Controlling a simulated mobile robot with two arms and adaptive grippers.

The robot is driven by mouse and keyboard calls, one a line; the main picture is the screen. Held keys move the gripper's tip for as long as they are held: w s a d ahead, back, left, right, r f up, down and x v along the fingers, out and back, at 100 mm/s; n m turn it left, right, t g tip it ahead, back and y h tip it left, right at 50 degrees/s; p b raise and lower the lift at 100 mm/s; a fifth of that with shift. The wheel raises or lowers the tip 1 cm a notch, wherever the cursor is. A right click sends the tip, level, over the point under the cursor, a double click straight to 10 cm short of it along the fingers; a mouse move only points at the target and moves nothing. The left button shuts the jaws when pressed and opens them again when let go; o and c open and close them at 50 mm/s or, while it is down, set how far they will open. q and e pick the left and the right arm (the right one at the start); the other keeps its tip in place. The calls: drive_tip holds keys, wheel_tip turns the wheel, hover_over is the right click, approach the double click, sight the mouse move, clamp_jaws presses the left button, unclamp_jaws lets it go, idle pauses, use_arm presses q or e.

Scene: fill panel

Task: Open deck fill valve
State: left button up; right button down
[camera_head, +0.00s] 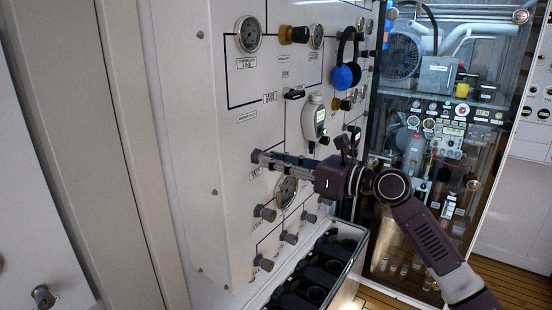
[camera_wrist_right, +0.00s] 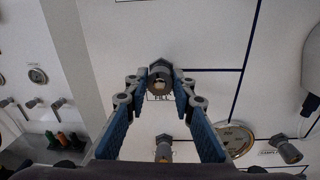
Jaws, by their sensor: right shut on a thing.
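The white fill panel (camera_head: 215,120) stands upright at the left in the head view, with drawn lines, gauges and several grey valve knobs. My right gripper (camera_head: 264,158) reaches in from the right, its blue-padded fingers at the panel face. In the right wrist view, the gripper (camera_wrist_right: 160,82) has its fingertips closed around the sides of a small grey valve knob (camera_wrist_right: 160,77). A label below this knob is partly covered and hard to read. The knob is mostly hidden by the fingertips in the head view. My left gripper does not show.
Other grey knobs (camera_head: 265,213) and a round gauge (camera_head: 286,192) sit close below the gripper. Blue ear defenders (camera_head: 346,75) and a grey handheld device (camera_head: 313,118) hang above. An open bin (camera_head: 350,262) with black holders juts out below. A glass-fronted cabinet (camera_head: 400,255) stands right.

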drive_tip(key=m+b, duration=0.5)
drive_tip(key=m, duration=0.4)
drive_tip(key=m+t+b, duration=0.1)
drive_tip(key=m+b, duration=0.5)
drive_tip(key=m, duration=0.2)
drive_tip(key=f+m+b, duration=0.1)
drive_tip(key=m+b, duration=0.5)
drive_tip(key=m, duration=0.3)
drive_tip(key=shift+m, duration=0.3)
idle(1.6)
idle(0.3)
